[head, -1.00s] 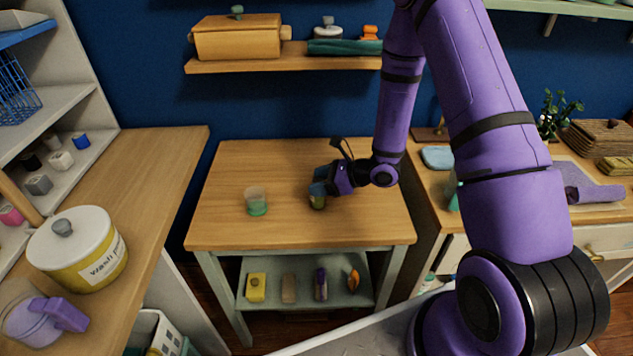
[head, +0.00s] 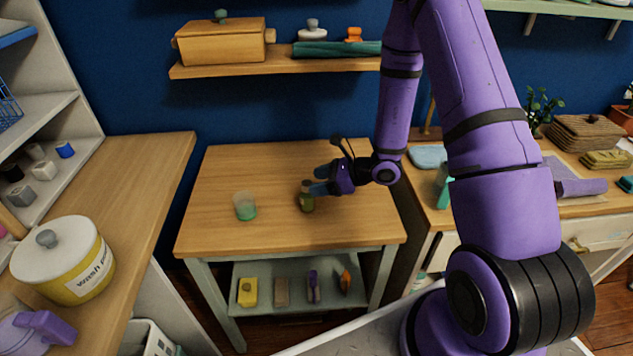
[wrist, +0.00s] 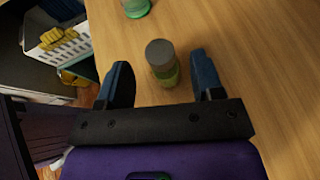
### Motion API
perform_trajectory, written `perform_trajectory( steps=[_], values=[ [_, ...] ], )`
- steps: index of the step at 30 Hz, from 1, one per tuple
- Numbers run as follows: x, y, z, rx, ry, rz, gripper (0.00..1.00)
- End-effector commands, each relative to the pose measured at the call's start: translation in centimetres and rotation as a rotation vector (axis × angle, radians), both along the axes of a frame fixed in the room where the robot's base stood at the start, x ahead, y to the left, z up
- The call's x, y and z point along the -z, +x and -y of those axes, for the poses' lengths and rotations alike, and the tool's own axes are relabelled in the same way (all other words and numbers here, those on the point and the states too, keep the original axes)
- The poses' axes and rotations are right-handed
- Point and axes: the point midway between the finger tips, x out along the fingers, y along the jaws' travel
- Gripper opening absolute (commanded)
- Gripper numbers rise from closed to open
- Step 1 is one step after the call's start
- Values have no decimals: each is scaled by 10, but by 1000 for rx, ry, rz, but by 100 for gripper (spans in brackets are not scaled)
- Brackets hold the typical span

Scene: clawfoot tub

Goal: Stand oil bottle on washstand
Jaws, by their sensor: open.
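The oil bottle (head: 307,199), small and olive-green with a dark grey cap, stands upright on the wooden top of the washstand (head: 262,170), right of its middle. In the wrist view the bottle (wrist: 163,64) stands just beyond my fingertips, roughly midway between them. My gripper (head: 318,181) is open, low over the washstand at the bottle's right side. In the wrist view the two blue fingers of my gripper (wrist: 163,80) are spread wide with nothing gripped. The head view does not show clearly whether a finger touches the bottle.
A green-based glass (head: 245,206) stands on the washstand left of the bottle. The lower shelf (head: 265,306) holds several small items. A counter with a washing powder tin (head: 65,262) is at left; another counter with a green bottle (head: 445,190) is at right. The washstand's left side is clear.

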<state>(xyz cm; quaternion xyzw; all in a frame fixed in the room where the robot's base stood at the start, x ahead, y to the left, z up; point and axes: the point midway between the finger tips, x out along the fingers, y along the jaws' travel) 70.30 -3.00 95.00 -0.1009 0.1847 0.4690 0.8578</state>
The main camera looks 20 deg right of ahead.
Motion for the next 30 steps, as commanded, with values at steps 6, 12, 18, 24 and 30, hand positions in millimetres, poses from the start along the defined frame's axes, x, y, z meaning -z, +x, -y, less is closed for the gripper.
perform_trajectory(
  steps=[6, 12, 18, 24, 30],
  values=[
    [-3, -3, 6, 1, 0, 0, 61],
    [-6, -7, 11, 0, 0, 0, 61],
    [-9, -10, 16, 1, 0, 0, 61],
    [-9, -11, 17, 0, 0, 0, 61],
    [-9, -11, 17, 0, 0, 0, 61]
  ],
)
